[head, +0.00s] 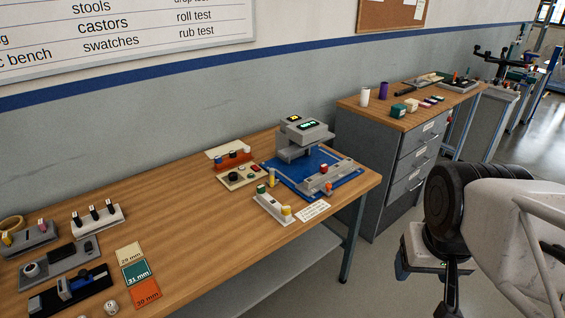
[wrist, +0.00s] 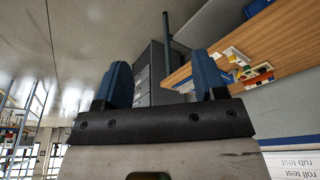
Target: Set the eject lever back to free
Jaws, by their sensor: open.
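A grey test machine (head: 302,136) with small lit green and yellow displays stands on a blue mat (head: 285,183) at the right end of the wooden bench. A grey rail with a red knob (head: 326,186) lies at the front right of that mat. A pale block with a green and a yellow knob (head: 273,207) stands just in front of the mat. I cannot tell which part is the eject lever, nor how it is set. My gripper (wrist: 160,62) is open and empty in the wrist view. My arm is at the right, off the bench and well apart from the machine.
The wooden bench (head: 185,222) holds a block with several black levers (head: 98,215), coloured cards (head: 135,272) and small fixtures at left. A red fixture (head: 234,160) stands behind the pale block. A grey drawer cabinet (head: 390,165) stands beyond the bench. The bench middle is clear.

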